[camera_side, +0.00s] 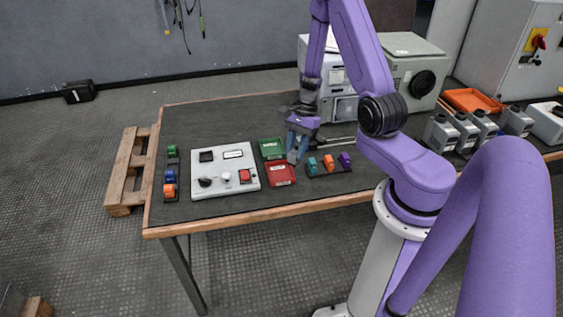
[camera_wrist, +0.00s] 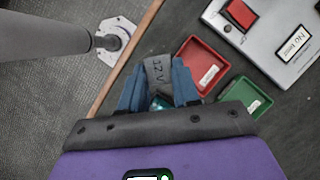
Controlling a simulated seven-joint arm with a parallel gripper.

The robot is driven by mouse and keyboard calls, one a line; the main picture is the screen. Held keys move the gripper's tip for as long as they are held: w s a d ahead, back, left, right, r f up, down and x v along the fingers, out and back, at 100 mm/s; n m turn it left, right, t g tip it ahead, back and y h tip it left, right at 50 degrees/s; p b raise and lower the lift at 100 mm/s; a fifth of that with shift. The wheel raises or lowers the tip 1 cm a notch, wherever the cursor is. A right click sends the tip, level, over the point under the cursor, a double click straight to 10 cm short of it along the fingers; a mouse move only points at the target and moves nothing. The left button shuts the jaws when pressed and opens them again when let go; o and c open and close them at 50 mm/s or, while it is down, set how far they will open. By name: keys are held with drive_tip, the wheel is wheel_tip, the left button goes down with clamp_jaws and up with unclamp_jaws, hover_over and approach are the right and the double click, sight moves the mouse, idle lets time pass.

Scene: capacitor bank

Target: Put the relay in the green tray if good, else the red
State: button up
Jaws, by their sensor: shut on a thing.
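My gripper (camera_side: 292,158) is low over the table, beside the trays in the side view. In the wrist view its blue fingers (camera_wrist: 160,88) are shut on a grey piece marked "12 V" (camera_wrist: 157,70), which I take for the relay. A teal bit shows between the fingers nearer the palm; I cannot tell whether it belongs to the held piece. The side view barely shows what is held. The green tray (camera_side: 272,142) and the red tray (camera_side: 269,182) lie left of my gripper. They also show in the wrist view, red (camera_wrist: 183,60) and green (camera_wrist: 229,101), both empty.
A white test panel (camera_side: 222,186) stands left of the trays; its display (camera_wrist: 294,43) seems to read "No test". Small teal, orange (camera_side: 328,161) and purple parts sit right of my gripper. Another strip of coloured parts (camera_side: 170,172) is at far left. Grey cabinets stand behind.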

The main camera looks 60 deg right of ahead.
drive_tip(key=w+f, duration=0.2)
drive_tip(key=w+d+f, duration=0.1)
drive_tip(key=w+f, duration=0.1)
drive_tip(key=w+d+f, duration=0.1)
drive_tip(key=w+f, duration=0.1)
drive_tip(key=shift+d+f, duration=0.2)
drive_tip(key=shift+f, duration=0.05)
drive_tip(key=shift+w+f, duration=0.2)
drive_tip(key=shift+f, duration=1.5)
drive_tip(key=shift+f, duration=0.15)
drive_tip(key=o, duration=1)
drive_tip(key=shift+o, duration=0.2)
